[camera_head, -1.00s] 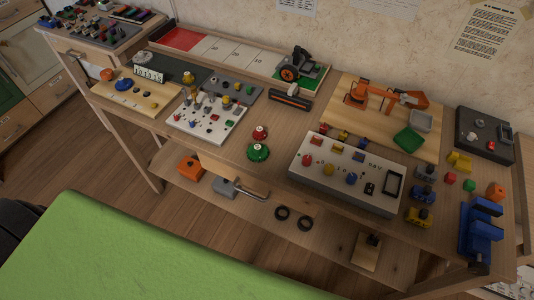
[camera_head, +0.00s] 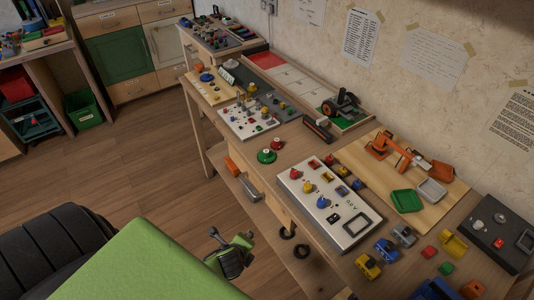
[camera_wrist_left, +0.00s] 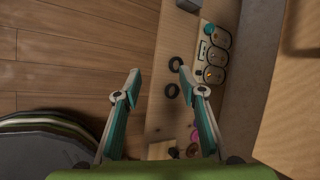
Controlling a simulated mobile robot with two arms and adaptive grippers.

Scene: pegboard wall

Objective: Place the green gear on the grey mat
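A green round piece with a pale hub (camera_head: 267,156), which looks like the green gear, lies on the bench just in front of a similar red piece (camera_head: 277,144). A dark grey mat (camera_head: 256,82) lies further back on the bench; I cannot tell for sure that it is the grey mat. One gripper, apparently my left (camera_head: 227,254), is low in front of the bench, well away from the green piece. In the left wrist view my left gripper (camera_wrist_left: 156,80) has its teal fingers wide apart, with nothing between them. My right gripper is not in view.
A white control panel (camera_head: 328,205) lies right of the green piece, and a board of small knobs (camera_head: 245,122) beyond it. Toy cars (camera_head: 385,249) stand near the front edge. Black rings (camera_wrist_left: 172,90) lie on the lower shelf.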

